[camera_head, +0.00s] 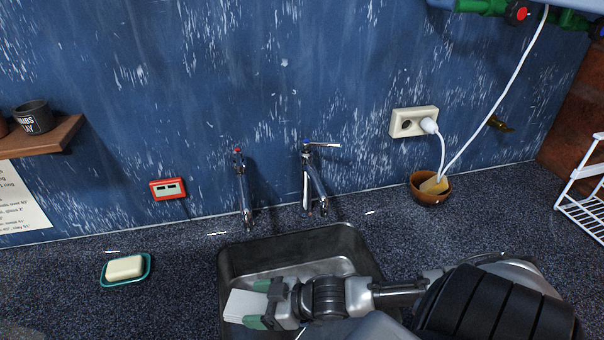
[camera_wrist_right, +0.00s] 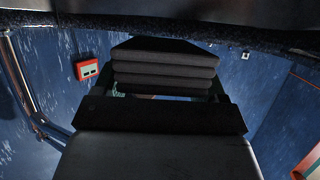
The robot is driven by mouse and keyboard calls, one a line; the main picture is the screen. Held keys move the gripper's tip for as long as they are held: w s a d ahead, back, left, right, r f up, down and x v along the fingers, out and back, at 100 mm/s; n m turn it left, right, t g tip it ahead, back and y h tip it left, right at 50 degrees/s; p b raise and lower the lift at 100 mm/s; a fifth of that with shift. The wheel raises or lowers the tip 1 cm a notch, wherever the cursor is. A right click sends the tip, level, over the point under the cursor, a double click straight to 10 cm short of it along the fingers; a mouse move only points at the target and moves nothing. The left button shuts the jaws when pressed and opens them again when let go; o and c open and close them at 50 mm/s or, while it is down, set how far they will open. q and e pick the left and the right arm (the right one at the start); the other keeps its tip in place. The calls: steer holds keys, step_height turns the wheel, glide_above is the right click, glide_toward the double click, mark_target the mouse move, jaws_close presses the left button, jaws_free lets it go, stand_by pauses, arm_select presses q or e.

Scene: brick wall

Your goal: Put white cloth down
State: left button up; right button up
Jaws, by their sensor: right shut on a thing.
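The white cloth (camera_head: 243,305) is folded into a flat pad and held between the green-tipped fingers of my right gripper (camera_head: 258,304). The gripper and cloth are over the left part of the dark sink (camera_head: 235,262). How far they are above the sink bottom is hard to tell. In the right wrist view, folded layers of the cloth (camera_wrist_right: 165,68) look dark in shadow, between the fingers. My left gripper is not in view.
Two taps (camera_head: 243,190) (camera_head: 313,180) stand behind the sink. A soap bar (camera_head: 125,268) on a teal dish (camera_head: 149,275) lies left. A brown bowl (camera_head: 430,197) and white rack (camera_head: 585,200) are right. The dark speckled counter (camera_head: 180,300) is clear between dish and sink.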

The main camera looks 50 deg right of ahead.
steer(key=shift+w+d+f+b, duration=0.15)
steer(key=shift+d+f+b, duration=0.15)
steer(key=shift+d+f, duration=0.75)
steer(key=shift+a+f, duration=0.1)
steer(key=shift+f, duration=4.5)
steer(key=shift+f+b, duration=0.6)
steer(key=o, duration=0.9)
steer(key=shift+r, duration=0.1)
